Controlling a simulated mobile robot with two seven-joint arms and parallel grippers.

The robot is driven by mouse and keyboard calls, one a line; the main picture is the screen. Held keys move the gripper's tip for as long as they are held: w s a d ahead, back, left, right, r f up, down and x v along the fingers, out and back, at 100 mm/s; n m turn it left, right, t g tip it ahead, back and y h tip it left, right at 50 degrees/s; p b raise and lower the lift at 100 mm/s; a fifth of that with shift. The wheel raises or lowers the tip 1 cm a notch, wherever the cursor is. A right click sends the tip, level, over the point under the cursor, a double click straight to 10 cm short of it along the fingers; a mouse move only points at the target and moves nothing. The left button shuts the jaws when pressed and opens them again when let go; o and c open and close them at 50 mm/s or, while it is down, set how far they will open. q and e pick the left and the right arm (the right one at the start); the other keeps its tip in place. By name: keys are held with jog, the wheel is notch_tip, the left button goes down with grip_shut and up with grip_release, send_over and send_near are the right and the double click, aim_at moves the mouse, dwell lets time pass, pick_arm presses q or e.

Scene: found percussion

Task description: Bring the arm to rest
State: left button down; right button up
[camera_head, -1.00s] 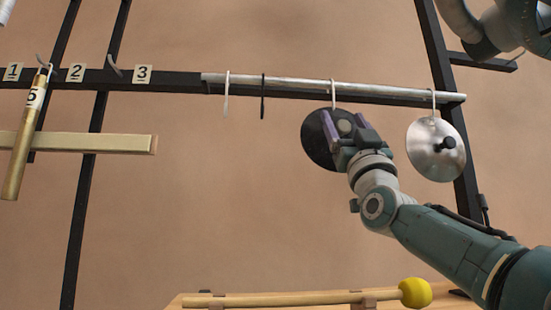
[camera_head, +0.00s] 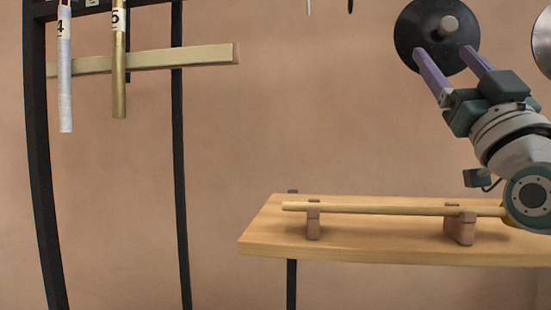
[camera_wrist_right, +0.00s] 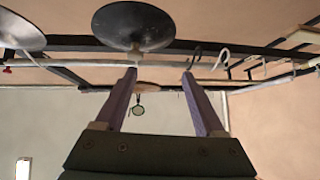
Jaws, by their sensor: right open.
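My right gripper (camera_head: 445,52) is open and empty, its two purple fingers spread apart. I see no contact with the lid, but the exact gap is hard to tell. My right arm comes in from the right edge. My left gripper is not in view.
A wooden shelf (camera_head: 350,247) below holds a mallet stick (camera_head: 380,209) on two small rests; my arm hides its right end. A silver lid (camera_head: 543,40) is cut off at the right. Tubes 4 (camera_head: 65,80) and 5 (camera_head: 119,75) hang left by a wooden bar (camera_head: 180,57).

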jog(key=s+a+f+n+g+y+p, duration=0.4)
jog(key=s+a+g+p, duration=0.5)
jog(key=p, duration=1)
jog(key=s+d+r+m+g+h+p, duration=0.1)
jog(key=s+r+m+g+h+p, duration=0.2)
jog(key=s+g+p, duration=1.55)
pick_arm(q)
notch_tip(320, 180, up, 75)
jog(key=p, duration=3.4)
pick_arm(e)
jog(key=s+r+t, duration=0.2)
jog(key=r, duration=1.6)
jog(key=s+r+t, duration=0.2)
jog(key=s+r, duration=0.1)
jog(key=r, duration=1.5)
jog(key=shift+d+r, duration=0.3)
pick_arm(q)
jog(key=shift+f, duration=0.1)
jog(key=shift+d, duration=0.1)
